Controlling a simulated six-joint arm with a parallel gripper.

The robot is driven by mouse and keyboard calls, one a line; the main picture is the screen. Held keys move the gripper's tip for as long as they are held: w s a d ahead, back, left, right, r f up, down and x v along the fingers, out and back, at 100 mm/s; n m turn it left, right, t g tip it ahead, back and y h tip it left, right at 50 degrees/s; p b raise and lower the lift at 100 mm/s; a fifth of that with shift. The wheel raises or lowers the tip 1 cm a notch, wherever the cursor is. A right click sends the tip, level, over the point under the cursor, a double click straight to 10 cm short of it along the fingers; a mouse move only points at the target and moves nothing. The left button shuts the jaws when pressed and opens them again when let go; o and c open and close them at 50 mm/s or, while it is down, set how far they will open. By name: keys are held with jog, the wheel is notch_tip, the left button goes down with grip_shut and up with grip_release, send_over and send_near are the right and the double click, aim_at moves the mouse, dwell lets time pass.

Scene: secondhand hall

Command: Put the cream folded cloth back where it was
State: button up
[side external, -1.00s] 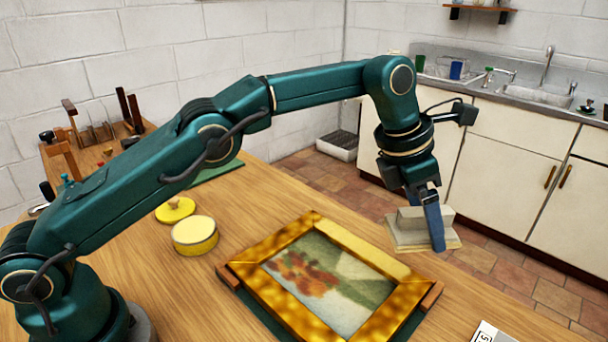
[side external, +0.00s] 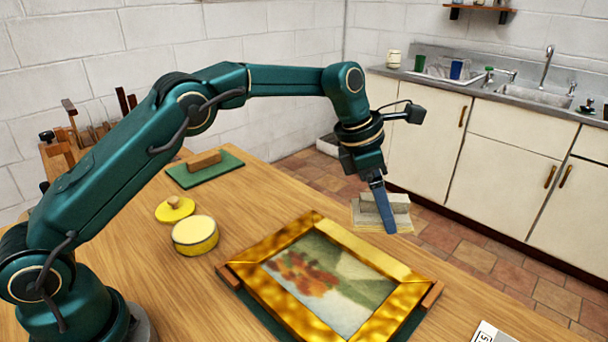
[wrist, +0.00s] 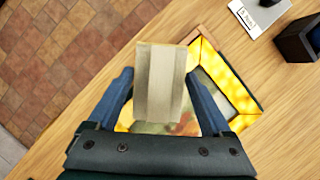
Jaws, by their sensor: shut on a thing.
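The cream folded cloth (side external: 397,203) is a thick, layered, pale bundle with a wider lower layer. My gripper (side external: 385,208) is shut on it and holds it up near the far right edge of the table, beyond the picture frame. In the wrist view the cloth (wrist: 158,85) sits between the two blue fingers of my gripper (wrist: 160,92), with the gold frame partly hidden behind it. The far finger is hidden by the cloth in the side view.
A gold-framed flower painting (side external: 265,252) lies on a green pad with wooden blocks. A round yellow tin (side external: 195,236) and its knobbed lid (side external: 175,209) lie to the left. A green board (side external: 190,181) bears a wooden block (side external: 204,160). A white card (side external: 490,334) lies in front.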

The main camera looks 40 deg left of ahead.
jog(key=s+a+n+y, duration=0.1)
jog(key=s+a+n, duration=0.1)
jog(key=a, duration=0.9)
jog(key=s+a+n, duration=0.1)
jog(key=a+n, duration=0.1)
jog(key=a, duration=0.8)
jog(key=s+a+r+n+t+y, duration=0.1)
jog(key=s+a+n, duration=0.2)
jog(key=s+a, duration=0.35)
jog(key=s+a+n+y, duration=0.1)
jog(key=s+a+n, duration=0.25)
jog(key=a, duration=0.65)
send_over(263, 200)
jog(key=s, duration=0.2)
jog(key=shift+m, duration=0.45)
jog(key=f, duration=0.6)
jog(key=shift+w+f, duration=0.2)
jog(key=shift+f, duration=2.2)
jog(key=o, duration=1.3)
jog(key=shift+f, duration=0.15)
jog(key=shift+c, duration=0.2)
